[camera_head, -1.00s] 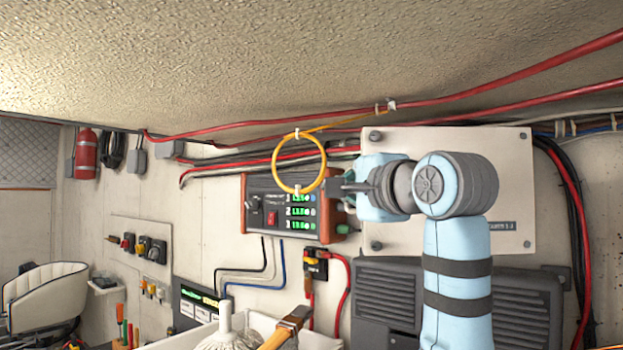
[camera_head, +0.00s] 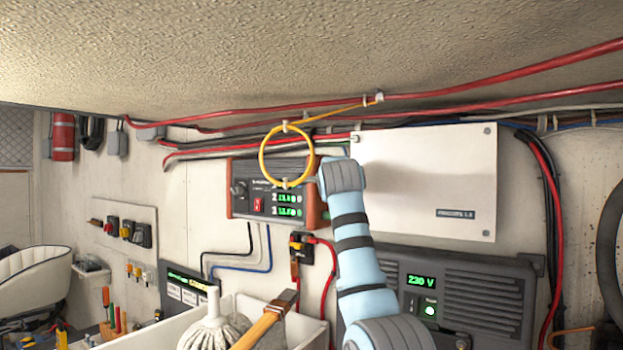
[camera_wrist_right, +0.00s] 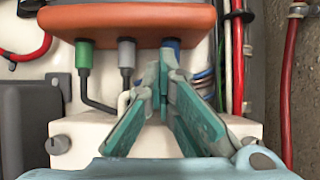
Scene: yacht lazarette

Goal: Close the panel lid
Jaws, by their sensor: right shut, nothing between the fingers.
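The panel lid (camera_head: 430,185) is a pale, squarish plate with corner screws and a small dark label, on the wall at right in the head view. Whether it lies fully flat cannot be told. My right arm rises in front of its left edge, hiding the lower left corner. In the head view my wrist hides the fingers. In the right wrist view my right gripper (camera_wrist_right: 162,70) is shut and empty, its tips over the gap between a pale box edge with two dark knobs (camera_wrist_right: 90,136) and an orange end plate. Contact cannot be told. My left gripper is out of view.
A charger (camera_head: 272,190) with orange ends and green digits sits left of the lid; its orange plate (camera_wrist_right: 130,22) spans the wrist view. A yellow cable loop (camera_head: 262,163) hangs before it. Red cables (camera_head: 250,114) run above. A dark vented unit (camera_head: 480,290) is below.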

